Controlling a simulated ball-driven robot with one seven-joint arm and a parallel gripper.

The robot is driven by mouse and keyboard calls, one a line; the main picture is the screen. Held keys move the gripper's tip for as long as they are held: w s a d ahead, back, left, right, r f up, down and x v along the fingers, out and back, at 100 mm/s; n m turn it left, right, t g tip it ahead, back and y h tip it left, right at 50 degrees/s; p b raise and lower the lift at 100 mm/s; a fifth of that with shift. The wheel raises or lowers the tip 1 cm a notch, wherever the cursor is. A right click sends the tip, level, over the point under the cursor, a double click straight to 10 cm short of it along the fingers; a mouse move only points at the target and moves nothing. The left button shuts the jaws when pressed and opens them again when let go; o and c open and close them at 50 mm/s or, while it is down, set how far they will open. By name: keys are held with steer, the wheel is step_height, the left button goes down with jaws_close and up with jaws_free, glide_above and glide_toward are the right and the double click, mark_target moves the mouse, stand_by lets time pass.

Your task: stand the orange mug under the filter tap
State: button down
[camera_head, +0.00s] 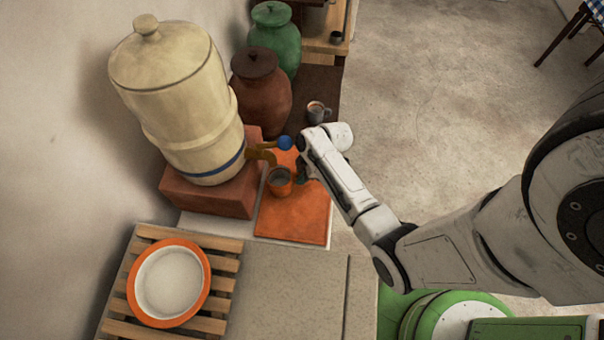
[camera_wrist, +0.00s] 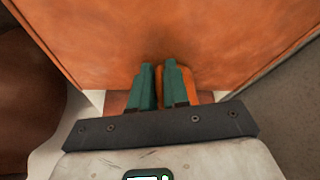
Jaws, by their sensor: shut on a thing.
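The orange mug (camera_head: 280,181) is upright over the orange board, close to the filter tap. The brass filter tap (camera_head: 262,155) with a blue knob (camera_head: 285,142) sticks out from the cream filter crock (camera_head: 180,95). In the head view the mug's mouth shows just below and right of the spout. I cannot tell whether the mug's base touches the board. My gripper (camera_head: 301,171) is at the mug's right side, partly hidden by my arm. In the wrist view its green fingers (camera_wrist: 159,88) are close together, with a strip of the mug (camera_wrist: 193,82) beside them.
The crock stands on a brick-coloured block (camera_head: 210,195). The orange board (camera_head: 292,222) lies in front. A brown jar (camera_head: 262,95), a green jar (camera_head: 275,40) and a grey cup (camera_head: 317,112) stand behind. An orange-rimmed dish (camera_head: 205,283) sits on a wooden rack (camera_head: 223,287).

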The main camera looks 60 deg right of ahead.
steer(key=shift+f, duration=0.15)
steer(key=c, duration=1.1)
jaws_free()
steer(key=v, duration=1.2)
steer(key=s+a+r+m+g+h, duration=0.1)
steer(key=s+a+r+m, duration=0.2)
steer(key=a, duration=0.4)
steer(key=s+a+r+m+g+h, duration=0.1)
steer(key=s+a+r+m, duration=0.2)
steer(key=s+a+m, duration=0.2)
steer(key=shift+s+a+r+g+h, duration=0.2)
steer(key=shift+a+r+g+h, duration=0.15)
steer(key=shift+a, duration=1.35)
